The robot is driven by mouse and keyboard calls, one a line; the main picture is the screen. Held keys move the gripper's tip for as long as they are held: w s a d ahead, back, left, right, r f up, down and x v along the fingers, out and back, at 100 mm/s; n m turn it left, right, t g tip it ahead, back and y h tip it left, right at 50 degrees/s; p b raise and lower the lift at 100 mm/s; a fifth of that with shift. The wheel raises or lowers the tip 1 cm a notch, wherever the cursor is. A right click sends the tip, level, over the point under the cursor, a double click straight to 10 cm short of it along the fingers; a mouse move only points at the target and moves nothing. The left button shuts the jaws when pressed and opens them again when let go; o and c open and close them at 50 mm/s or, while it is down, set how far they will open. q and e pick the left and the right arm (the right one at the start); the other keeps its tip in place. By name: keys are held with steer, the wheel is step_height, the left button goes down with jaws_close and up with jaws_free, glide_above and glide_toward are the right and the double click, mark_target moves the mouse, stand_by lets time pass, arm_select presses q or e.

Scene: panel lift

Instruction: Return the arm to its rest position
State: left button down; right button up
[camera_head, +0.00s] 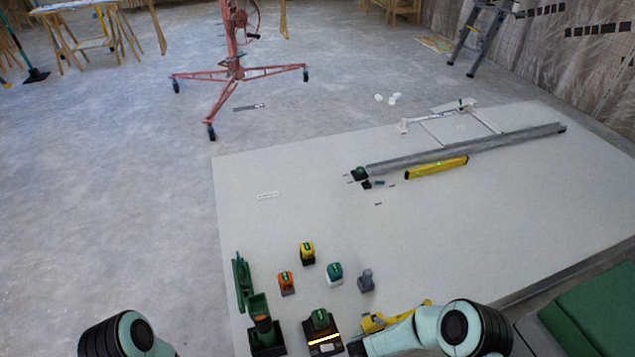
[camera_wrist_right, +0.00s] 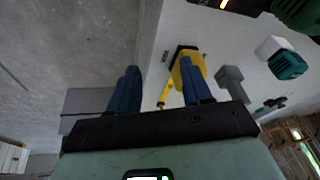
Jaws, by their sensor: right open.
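My right gripper shows in the right wrist view (camera_wrist_right: 160,88). Its two blue fingers are apart, with nothing held between them. A yellow and black tool (camera_wrist_right: 188,68) lies behind the right-hand finger, partly hidden by it; no grip on it shows. In the head view my right arm (camera_head: 440,328) reaches in at the bottom, over part of the yellow tool (camera_head: 372,323); its gripper cannot be made out there. Only a link of my left arm (camera_head: 130,338) shows at the bottom left, and its gripper is outside the picture.
The pale panel (camera_head: 300,215) carries a green drill (camera_head: 262,325), a charger (camera_head: 324,338) and several batteries, one teal (camera_head: 334,272). A yellow level (camera_head: 437,168) and metal rails (camera_head: 470,146) lie farther back. A red lift stand (camera_head: 237,72) stands beyond.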

steer(key=s+d+f+n+g+y, duration=0.15)
steer(key=s+n+y, duration=0.35)
steer(key=s, duration=1.3)
arm_select(q)
steer(key=s+d+r+g+p, duration=0.1)
steer(key=s+r+p, duration=0.2)
steer(key=r+p, duration=0.6)
steer(key=s+d+r+g+h+p, duration=0.1)
steer(key=s+d+r+p, duration=0.1)
steer(key=r+p, duration=0.7)
steer(key=shift+s+m+g, duration=0.3)
steer(key=shift+s+g, duration=0.1)
steer(key=shift+s, duration=0.1)
arm_select(e)
steer(key=s+a+r+g, duration=0.1)
steer(key=s+r, duration=0.1)
steer(key=r, duration=0.6)
steer(key=s+a+r+n+g, duration=0.1)
steer(key=s+a+r+g, duration=0.1)
steer(key=r, duration=0.7)
steer(key=shift+s+y, duration=0.4)
steer(key=shift+s, duration=0.35)
steer(key=shift+a, duration=0.1)
steer(key=shift+s+f, duration=0.1)
steer(key=shift+c, duration=0.6)
arm_select(q)
steer(key=shift+s+d, duration=0.1)
steer(key=shift+d, duration=0.1)
